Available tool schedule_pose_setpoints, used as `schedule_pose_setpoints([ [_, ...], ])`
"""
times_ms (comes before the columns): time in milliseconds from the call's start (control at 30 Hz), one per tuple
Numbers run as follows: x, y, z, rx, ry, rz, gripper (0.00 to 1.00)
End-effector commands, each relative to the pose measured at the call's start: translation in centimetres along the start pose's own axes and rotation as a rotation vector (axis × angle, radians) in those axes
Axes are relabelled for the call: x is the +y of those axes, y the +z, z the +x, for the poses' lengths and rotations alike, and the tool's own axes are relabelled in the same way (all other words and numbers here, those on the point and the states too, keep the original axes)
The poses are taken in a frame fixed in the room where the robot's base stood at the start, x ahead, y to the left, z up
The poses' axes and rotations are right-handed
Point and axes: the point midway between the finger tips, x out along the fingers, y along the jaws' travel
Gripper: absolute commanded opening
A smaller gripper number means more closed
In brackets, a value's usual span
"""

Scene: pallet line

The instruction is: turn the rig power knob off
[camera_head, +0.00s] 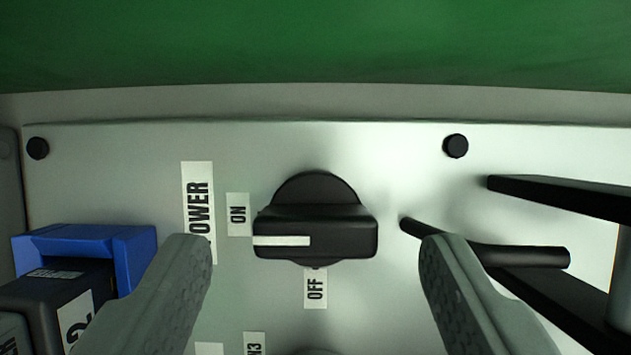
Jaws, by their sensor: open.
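The black power knob (330,238) sits on a pale metal panel (400,160) in the middle of the view. The white line on its bar points left, toward the ON label (238,214). The OFF label (315,288) is just below the knob. A POWER label (197,200) stands to the left, partly covered by a finger. My gripper (315,245) is open, with one grey finger on each side of the knob. Both fingers appear apart from it, with gaps at left and right.
A blue bracket (140,258) with a dark block (60,300) is at lower left. A black rod (530,256) and a black bar (560,192) are at right, close to the right finger. Another knob's edge (317,351) shows at the bottom. Green surface (315,40) lies beyond the panel.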

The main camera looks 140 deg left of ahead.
Motion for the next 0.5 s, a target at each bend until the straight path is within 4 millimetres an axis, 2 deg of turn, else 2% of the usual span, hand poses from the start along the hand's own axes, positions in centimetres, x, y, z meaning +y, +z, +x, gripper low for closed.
schedule_pose_setpoints([
  [200, 0.0, 0.0, 1.7, 0.000, 0.000, 0.000, 0.62],
  [500, 0.0, 0.0, 2.0, 0.000, 0.000, 0.000, 0.62],
])
